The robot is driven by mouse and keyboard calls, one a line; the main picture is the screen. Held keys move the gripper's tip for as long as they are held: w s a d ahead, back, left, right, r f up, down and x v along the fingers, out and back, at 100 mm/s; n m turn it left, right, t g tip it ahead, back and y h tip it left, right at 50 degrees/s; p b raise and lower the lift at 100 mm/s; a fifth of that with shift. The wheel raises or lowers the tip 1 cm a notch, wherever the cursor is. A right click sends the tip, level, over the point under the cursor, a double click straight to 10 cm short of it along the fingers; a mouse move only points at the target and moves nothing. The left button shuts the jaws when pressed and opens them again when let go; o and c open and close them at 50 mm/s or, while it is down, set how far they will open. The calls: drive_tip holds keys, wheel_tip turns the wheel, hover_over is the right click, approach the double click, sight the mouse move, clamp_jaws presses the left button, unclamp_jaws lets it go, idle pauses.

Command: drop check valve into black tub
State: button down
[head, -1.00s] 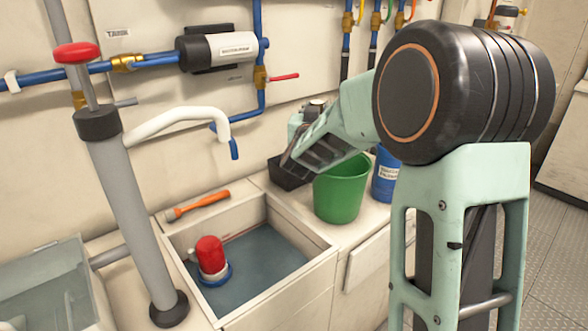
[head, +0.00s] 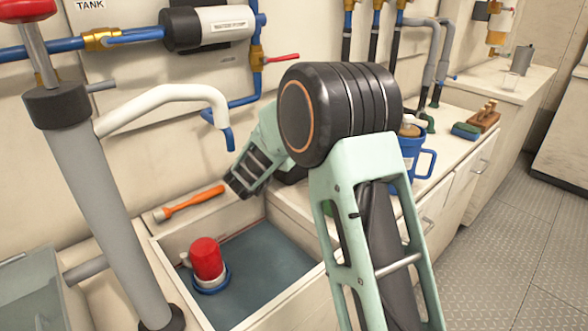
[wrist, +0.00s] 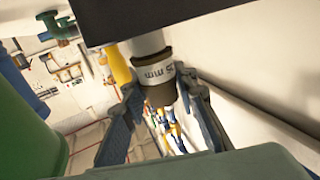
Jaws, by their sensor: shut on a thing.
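My gripper (head: 238,183) is low near the sink's back right corner, beside the orange-handled brush. In the wrist view my gripper (wrist: 158,85) is shut on the check valve (wrist: 158,72), a grey cylinder with a dark brown band marked in mm. Its upper end is hidden behind a black shape I cannot identify. In the head view the valve cannot be made out. A dark patch just right of my gripper appears to be the black tub (head: 292,176), mostly hidden by my arm.
The sink (head: 235,270) holds a red-topped pump (head: 206,258). The brush (head: 190,203) lies on its back ledge. A green bucket (wrist: 25,120) fills the left of the wrist view. A blue mug (head: 418,155) stands right of my arm. A white spout (head: 165,100) overhangs the sink.

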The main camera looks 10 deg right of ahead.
wheel_tip(320, 180, down, 3)
drive_tip(key=shift+f+b, duration=0.15)
drive_tip(key=shift+b, duration=0.8)
drive_tip(key=c, duration=1.5)
unclamp_jaws()
drive_tip(key=shift+o, duration=0.2)
drive_tip(key=v, duration=1.2)
